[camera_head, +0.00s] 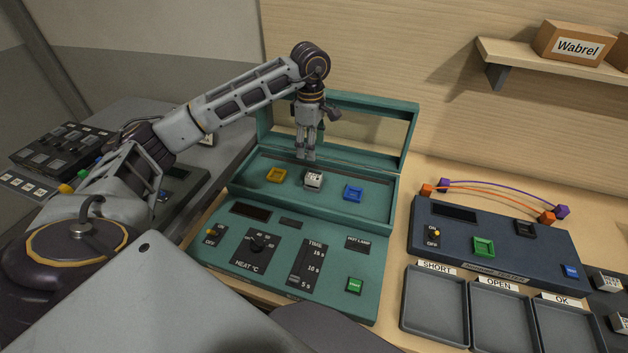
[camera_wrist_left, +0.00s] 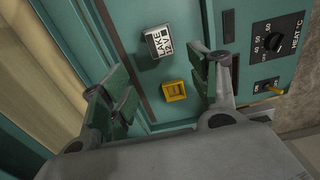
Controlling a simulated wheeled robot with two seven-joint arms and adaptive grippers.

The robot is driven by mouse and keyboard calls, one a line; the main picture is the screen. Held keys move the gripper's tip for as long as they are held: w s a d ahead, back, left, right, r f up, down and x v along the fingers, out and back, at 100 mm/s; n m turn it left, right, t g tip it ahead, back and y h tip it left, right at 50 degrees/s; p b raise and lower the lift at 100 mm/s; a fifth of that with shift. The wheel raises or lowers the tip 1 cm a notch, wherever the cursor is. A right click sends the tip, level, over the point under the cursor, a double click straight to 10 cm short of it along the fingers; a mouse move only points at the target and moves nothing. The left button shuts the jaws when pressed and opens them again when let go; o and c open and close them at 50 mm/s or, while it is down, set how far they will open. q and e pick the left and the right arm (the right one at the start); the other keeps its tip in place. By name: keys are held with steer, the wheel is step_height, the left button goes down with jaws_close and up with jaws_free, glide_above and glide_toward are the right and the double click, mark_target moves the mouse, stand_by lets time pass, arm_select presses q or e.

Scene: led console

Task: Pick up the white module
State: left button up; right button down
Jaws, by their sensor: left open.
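The white module (camera_head: 313,180) is a small block with a dark-printed label, in the recessed tray of the teal console (camera_head: 215,257), between a yellow square piece (camera_head: 276,175) and a blue square piece (camera_head: 353,193). In the left wrist view the white module (camera_wrist_left: 158,42) shows its label, "LAKE 12V", and lies beyond the fingertips. My left gripper (camera_head: 306,156) points down just above the module, apart from it. In the wrist view its fingers (camera_wrist_left: 162,100) are spread and empty, with the yellow piece (camera_wrist_left: 174,90) showing between them. My right gripper is not in view.
The teal lid frame (camera_head: 412,135) stands upright behind the tray. To the right are a dark blue tester (camera_head: 500,262) with orange and purple leads and sorting trays (camera_head: 436,330) marked SHORT, OPEN and OK. A shelf with a box (camera_head: 575,42) is at upper right.

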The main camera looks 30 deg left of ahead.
mark_target(313, 175)
arm_select(q)
steer(key=shift+s+f+p, duration=0.1)
steer(key=shift+f+p, duration=0.45)
steer(key=shift+f, duration=3.05)
steer(key=shift+d+f+p, duration=0.2)
steer(key=shift+f+p, duration=0.45)
steer(key=shift+f, duration=0.5)
steer(key=shift+f+p, duration=0.35)
steer(key=shift+f, duration=1.1)
steer(key=shift+c, duration=0.4)
steer(key=c, duration=1)
steer(key=shift+r, duration=0.1)
steer(key=shift+c, duration=0.2)
steer(key=shift+r+b, duration=1.15)
steer(key=shift+r, duration=3.8)
